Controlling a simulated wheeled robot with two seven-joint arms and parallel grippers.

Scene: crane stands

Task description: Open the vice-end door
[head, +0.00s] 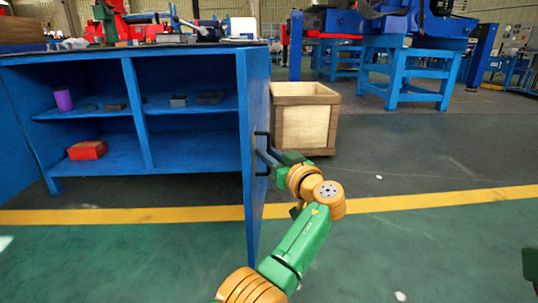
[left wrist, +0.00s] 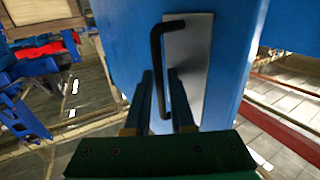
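The blue cabinet (head: 190,127) stands open at the left of the head view. A blue door (head: 254,135) stands swung out at its right end, seen almost edge-on. The door's black bar handle (head: 262,134) shows on its right-hand face; in the left wrist view the handle (left wrist: 157,60) stands in front of a pale metal plate (left wrist: 195,65). My left gripper (head: 268,158) is at this handle. In the left wrist view its two fingers (left wrist: 160,82) are apart, one on each side of the bar, with narrow gaps.
A wooden crate (head: 305,120) stands just behind the door. The shelves hold a purple cup (head: 63,99) and a red box (head: 87,150).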

